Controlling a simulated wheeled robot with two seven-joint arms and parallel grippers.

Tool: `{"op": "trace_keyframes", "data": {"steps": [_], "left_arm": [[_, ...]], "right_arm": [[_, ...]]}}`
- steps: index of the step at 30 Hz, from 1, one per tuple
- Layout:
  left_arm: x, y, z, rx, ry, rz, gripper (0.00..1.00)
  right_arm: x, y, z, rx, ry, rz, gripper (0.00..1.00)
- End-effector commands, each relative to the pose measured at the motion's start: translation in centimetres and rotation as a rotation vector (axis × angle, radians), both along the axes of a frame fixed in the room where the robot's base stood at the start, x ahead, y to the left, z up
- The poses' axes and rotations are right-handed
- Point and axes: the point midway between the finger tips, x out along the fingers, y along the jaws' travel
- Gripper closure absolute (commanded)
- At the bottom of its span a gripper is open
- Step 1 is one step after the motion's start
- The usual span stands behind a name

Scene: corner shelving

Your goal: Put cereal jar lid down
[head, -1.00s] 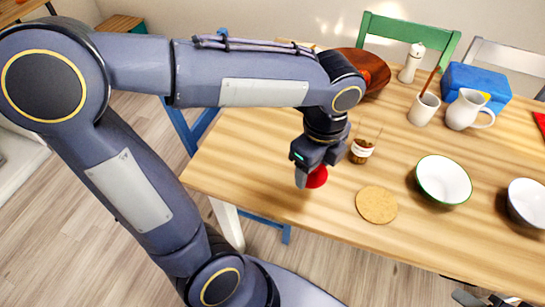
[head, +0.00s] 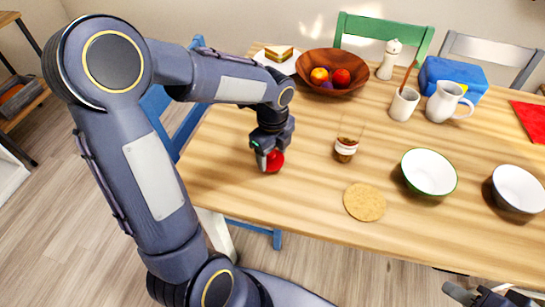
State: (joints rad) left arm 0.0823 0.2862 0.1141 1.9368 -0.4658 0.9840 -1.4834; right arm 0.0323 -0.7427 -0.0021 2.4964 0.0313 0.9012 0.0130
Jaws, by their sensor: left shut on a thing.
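The red cereal jar lid (head: 275,163) is at my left gripper (head: 267,156), at the left part of the table. The gripper is shut on it and hides part of it. I cannot tell whether the lid touches the tabletop or is just above it. The open cereal jar (head: 346,147), clear glass with brown contents and a pale label, stands upright to the right of the lid, apart from it. My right gripper (head: 484,295) shows only partly at the bottom right edge, away from these things.
A round cork mat (head: 364,202) lies in front of the jar. A green-rimmed bowl (head: 428,172) and a white bowl (head: 517,188) stand to the right. A wooden fruit bowl (head: 312,84) and a sandwich plate (head: 262,58) are behind. The wood around the lid is clear.

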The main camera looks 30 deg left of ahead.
Motion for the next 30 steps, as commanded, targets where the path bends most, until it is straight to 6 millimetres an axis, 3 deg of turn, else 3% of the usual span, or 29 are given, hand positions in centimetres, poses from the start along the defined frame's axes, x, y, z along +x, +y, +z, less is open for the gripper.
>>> {"op": "trace_keyframes", "data": {"steps": [3,14,15,19,30], "left_arm": [[-0.06,-0.01,-1.53,-0.001,0.001,0.001,0.61],[-0.04,-0.03,-1.91,-0.001,0.0,0.001,0.61],[-0.03,-0.03,-1.81,-0.001,-0.001,0.001,0.35],[-0.04,-0.03,-1.78,-0.001,0.0,0.001,0.18],[-0.02,-0.03,-1.12,0.0,-0.002,0.001,0.17]], "right_arm": [[0.0,0.0,-0.41,0.0,0.0,0.0,0.64],[-0.01,0.0,-0.61,0.0,0.0,0.0,0.64],[0.0,0.0,-0.52,0.0,0.0,0.0,0.64],[0.0,0.0,-0.5,0.0,0.0,0.0,0.64],[0.0,0.0,-0.13,0.0,0.0,0.0,0.64]]}}
